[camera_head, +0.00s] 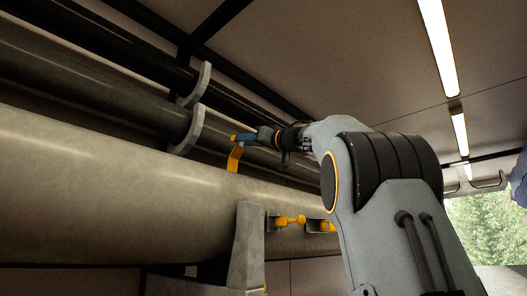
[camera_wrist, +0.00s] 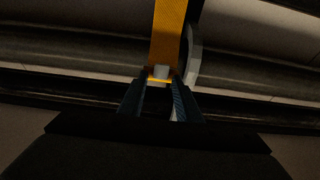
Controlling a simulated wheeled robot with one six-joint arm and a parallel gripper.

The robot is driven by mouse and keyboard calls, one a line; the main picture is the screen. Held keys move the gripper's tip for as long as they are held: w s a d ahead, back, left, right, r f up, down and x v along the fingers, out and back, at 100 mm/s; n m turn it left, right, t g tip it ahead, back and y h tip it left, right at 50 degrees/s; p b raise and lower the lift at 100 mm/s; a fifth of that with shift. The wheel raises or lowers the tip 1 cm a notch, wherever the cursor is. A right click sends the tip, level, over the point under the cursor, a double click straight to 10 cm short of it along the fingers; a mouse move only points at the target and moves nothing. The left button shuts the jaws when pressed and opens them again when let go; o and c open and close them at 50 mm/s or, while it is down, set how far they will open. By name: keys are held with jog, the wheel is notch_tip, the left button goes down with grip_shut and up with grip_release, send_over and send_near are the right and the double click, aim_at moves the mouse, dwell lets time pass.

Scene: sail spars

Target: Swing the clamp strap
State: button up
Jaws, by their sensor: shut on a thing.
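The clamp strap is a yellow curved band (camera_head: 235,159) that rises from the top of the large near spar (camera_head: 120,190). In the wrist view the strap (camera_wrist: 166,38) runs up and away from between my fingers. My gripper (camera_head: 241,138) is at the strap's upper end, above the large spar, and is shut on it. In the wrist view the two dark fingers of my gripper (camera_wrist: 160,88) stand on either side of the strap's end, with a small pale block there. The strap's lower end is hidden behind the spar.
Thinner dark spars run behind, with grey hooked brackets (camera_head: 188,132) left of my gripper. A person in blue (camera_head: 519,178) shows at the right edge.

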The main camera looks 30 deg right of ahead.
jog(key=shift+s, duration=0.15)
jog(key=shift+c, duration=0.2)
jog(key=shift+s+f, duration=0.1)
jog(key=shift+s, duration=0.15)
grip_shut()
jog(key=shift+b+v, duration=0.35)
jog(key=shift+v, duration=0.7)
jog(key=shift+d, duration=0.1)
jog(key=v, duration=0.4)
jog(key=shift+s+d+b, duration=0.15)
jog(key=shift+s+b, duration=0.2)
jog(key=shift+o, duration=0.6)
grip_release()
